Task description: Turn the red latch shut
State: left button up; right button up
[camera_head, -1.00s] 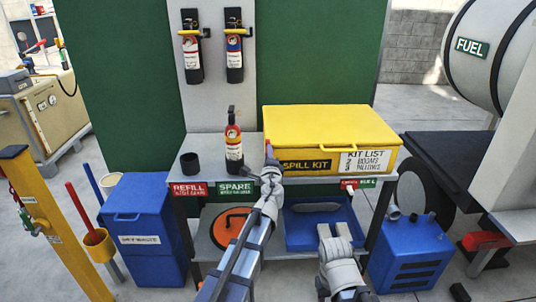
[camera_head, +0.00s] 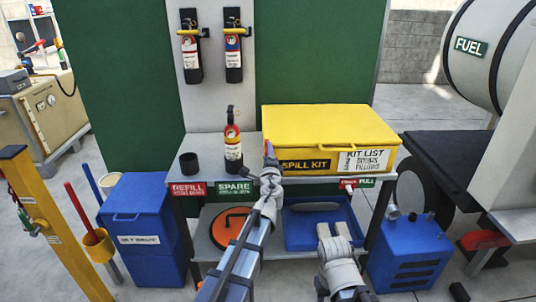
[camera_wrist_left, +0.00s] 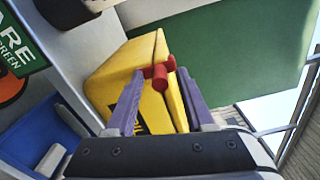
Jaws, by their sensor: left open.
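The yellow spill kit box (camera_head: 330,125) stands on the bench top. The red latch (camera_head: 268,148) sticks out at the box's front left and is small in the head view. In the left wrist view the red latch (camera_wrist_left: 159,76) is larger, a knobbed bar against the yellow box (camera_wrist_left: 110,73). My left gripper (camera_head: 270,167) is right in front of the latch. Its two purple fingers are spread open (camera_wrist_left: 161,85), and the latch shows between their tips. I cannot tell whether they touch it.
A red extinguisher (camera_head: 233,140) and a black cup (camera_head: 190,163) stand on the bench left of the box. Below are a blue tray (camera_head: 300,240) and an orange lid (camera_head: 226,228). A blue bin (camera_head: 140,205) stands at the left. A green panel (camera_head: 320,50) rises behind.

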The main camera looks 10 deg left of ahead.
pick_arm(q)
jog(key=v, duration=0.7)
jog(key=shift+s, duration=0.25)
jog(key=s+f+n+g+y, duration=0.1)
jog(key=s+f+n+g, duration=1)
jog(key=f, duration=0.3)
jog(key=s+d+f+n+g+h, duration=0.1)
jog(key=s+d+f+g+h, duration=0.2)
jog(key=s+d, duration=0.45)
jog(key=s+d+f+n+g+h, duration=0.1)
jog(key=s+d+f+g, duration=0.3)
jog(key=s, duration=0.6)
notch_tip(320, 180, up, 17)
jog(key=p, duration=1.7)
jog(key=shift+s+h+p, duration=0.25)
jog(key=shift+h+p, duration=0.15)
